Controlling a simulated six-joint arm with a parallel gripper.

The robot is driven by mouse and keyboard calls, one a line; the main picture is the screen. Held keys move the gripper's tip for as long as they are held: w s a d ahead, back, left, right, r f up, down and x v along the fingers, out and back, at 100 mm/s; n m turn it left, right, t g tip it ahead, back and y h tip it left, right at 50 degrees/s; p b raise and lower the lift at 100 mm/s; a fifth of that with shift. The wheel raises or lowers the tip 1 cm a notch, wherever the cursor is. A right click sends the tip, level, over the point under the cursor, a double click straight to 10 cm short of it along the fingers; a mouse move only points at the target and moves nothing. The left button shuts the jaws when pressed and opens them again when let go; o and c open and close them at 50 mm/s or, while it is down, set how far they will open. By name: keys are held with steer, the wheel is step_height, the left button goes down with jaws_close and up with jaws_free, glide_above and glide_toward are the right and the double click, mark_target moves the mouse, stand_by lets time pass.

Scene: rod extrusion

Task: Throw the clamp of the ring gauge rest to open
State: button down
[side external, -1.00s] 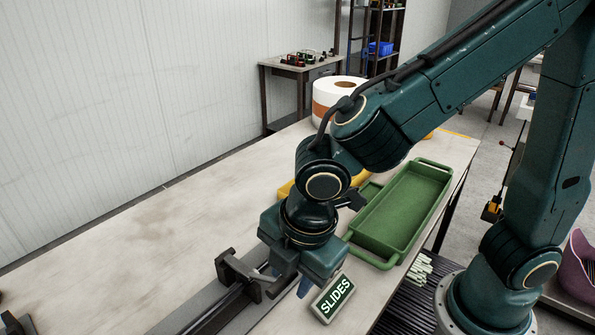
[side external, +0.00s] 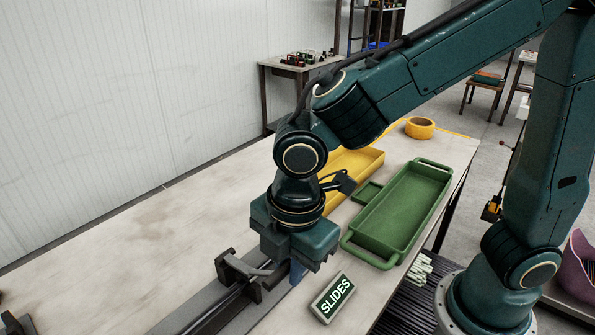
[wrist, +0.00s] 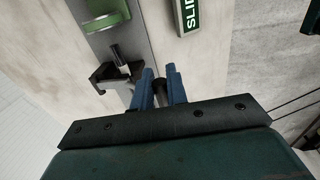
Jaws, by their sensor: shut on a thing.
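My gripper (side external: 297,272) points down beside the dark bracket (side external: 238,277) on the grey rail, which I take to be part of the ring gauge rest. In the wrist view its two blue fingers (wrist: 160,90) are close together, shut on a dark round-ended piece (wrist: 160,93), apparently the clamp handle. The bracket (wrist: 110,76) shows just left of the fingers, with a dark pin standing at its top. A green rounded part (wrist: 106,16) sits farther up the same grey plate. The handle is hidden by my gripper in the side view, so its angle cannot be told.
A green tray (side external: 402,212) and a yellow tray (side external: 352,168) lie behind, with a yellow ring (side external: 420,128) farther back.

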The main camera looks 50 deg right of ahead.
steer(key=w+r+g, duration=0.1)
steer(key=w+r, duration=0.3)
steer(key=w, duration=0.3)
steer(key=w+r+g, duration=0.2)
steer(key=w+r, duration=0.2)
steer(key=w, duration=0.3)
steer(key=shift+w, duration=0.3)
stand_by(0.7)
steer(key=c, duration=1.5)
jaws_free()
steer(key=shift+o, duration=0.3)
steer(key=shift+r, duration=0.1)
